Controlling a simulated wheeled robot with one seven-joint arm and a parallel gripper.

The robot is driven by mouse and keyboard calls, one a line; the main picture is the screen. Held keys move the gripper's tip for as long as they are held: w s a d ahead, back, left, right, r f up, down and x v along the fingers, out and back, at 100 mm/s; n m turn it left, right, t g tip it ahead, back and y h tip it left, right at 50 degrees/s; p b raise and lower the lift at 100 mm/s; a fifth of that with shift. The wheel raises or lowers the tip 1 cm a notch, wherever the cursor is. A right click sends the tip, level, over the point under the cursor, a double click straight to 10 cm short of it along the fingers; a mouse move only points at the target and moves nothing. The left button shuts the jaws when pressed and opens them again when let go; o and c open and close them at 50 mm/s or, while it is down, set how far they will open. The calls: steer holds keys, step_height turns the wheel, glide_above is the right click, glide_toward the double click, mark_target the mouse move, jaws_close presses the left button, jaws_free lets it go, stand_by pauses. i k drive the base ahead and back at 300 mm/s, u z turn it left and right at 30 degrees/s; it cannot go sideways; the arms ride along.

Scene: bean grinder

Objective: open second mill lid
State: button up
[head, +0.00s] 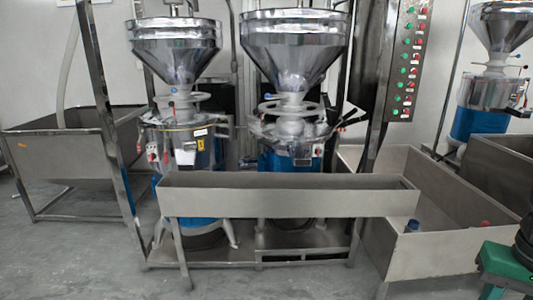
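Three mills with steel cone hoppers and blue lower bodies show in the head view. The left mill (188,148) and the middle mill (290,140) stand side by side behind a long steel trough. The third mill (485,105) stands at the far right. On the middle mill, a round handwheel (292,108) sits below the hopper (293,55), above a shiny steel top with dark-tipped levers. I cannot tell which part is the lid or whether it is open. My gripper is not in view.
The steel trough (290,195) crosses in front of the left and middle mills. An open steel bin (440,245) stands at the right, near a green object (502,262). A button panel (408,60) stands right of the middle mill. Grey floor (80,265) is clear at front left.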

mark_target(292, 48)
steer(key=k, duration=0.9)
steer(key=z, duration=0.4)
steer(key=i, duration=1.8)
steer(key=u, duration=0.95)
steer(key=i, duration=0.25)
steer(key=u, duration=0.05)
